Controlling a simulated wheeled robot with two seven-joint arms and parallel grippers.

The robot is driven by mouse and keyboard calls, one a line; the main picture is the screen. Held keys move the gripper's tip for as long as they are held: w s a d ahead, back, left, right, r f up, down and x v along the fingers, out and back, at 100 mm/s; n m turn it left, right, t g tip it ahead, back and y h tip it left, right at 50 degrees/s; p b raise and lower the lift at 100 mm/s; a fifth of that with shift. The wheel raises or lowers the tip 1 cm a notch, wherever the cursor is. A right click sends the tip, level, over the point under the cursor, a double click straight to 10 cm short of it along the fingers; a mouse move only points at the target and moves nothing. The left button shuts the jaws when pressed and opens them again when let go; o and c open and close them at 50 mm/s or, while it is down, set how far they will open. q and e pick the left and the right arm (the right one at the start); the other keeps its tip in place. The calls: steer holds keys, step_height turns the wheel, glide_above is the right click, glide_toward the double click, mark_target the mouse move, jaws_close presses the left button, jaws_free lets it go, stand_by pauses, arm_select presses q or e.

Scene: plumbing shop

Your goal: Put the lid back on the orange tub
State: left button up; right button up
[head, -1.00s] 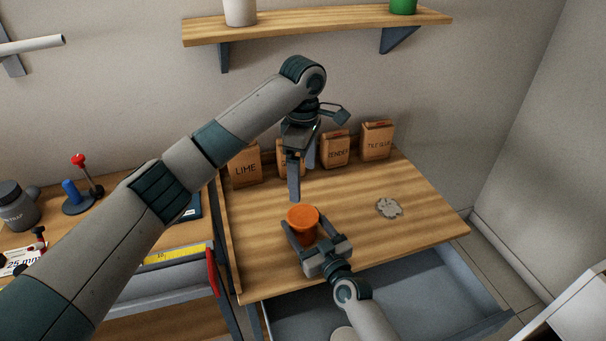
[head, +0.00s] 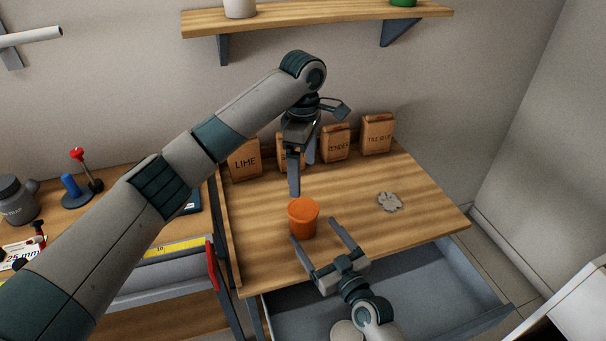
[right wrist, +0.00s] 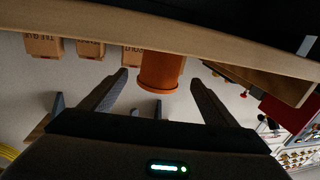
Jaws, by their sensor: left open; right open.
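The orange tub (head: 303,226) stands upright near the middle of the wooden worktop. A flat orange lid (head: 304,205) appears to sit on its top, level as far as I can tell. My right gripper (head: 313,229) is open, in front of the tub and to its right, with its fingers pointing toward it. In the right wrist view the tub (right wrist: 160,70) shows upside down, beyond the tips of the spread, empty fingers. My left gripper (head: 302,178) is open and empty, pointing down above and behind the tub; its fingers do not touch the lid.
Several brown bags (head: 335,143) line the worktop's back edge. A grey scalloped piece (head: 389,202) lies to the right of the tub. The worktop's right side is mostly clear.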

steer(key=b+v, duration=0.1)
steer(key=v, duration=0.9)
